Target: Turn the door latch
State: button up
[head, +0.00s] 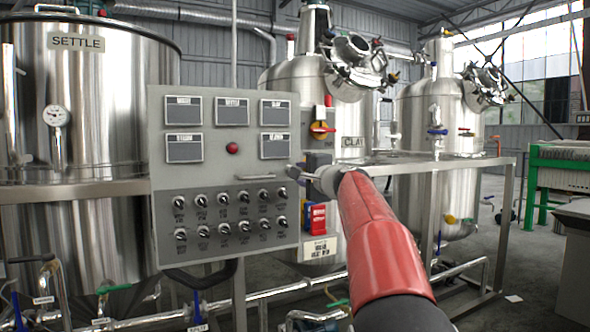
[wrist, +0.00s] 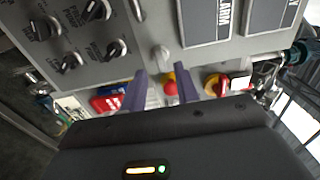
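The door latch looks like the small grey rounded piece (wrist: 160,54) near the edge of the grey control panel, seen in the wrist view. My gripper (wrist: 161,76) is open there, its two dark fingers apart with the latch just beyond and between their tips. I see no finger touching it. In the head view my gripper (head: 297,171) is at the right edge of the control panel (head: 222,176), level with the strip between the screens and the knobs. I cannot make out the latch in that view.
A bar handle (head: 255,177) and several knobs sit on the panel. A red-yellow rotary switch (head: 322,128) and a red-blue switch box (head: 315,217) are beside its right edge. Steel tanks stand behind, and a metal frame (head: 440,165) runs to the right of my arm.

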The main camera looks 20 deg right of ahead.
jog(key=w+p, duration=0.1)
jog(key=w, duration=0.2)
jog(key=shift+w, duration=0.25)
jog(key=shift+a, duration=0.1)
grip_shut()
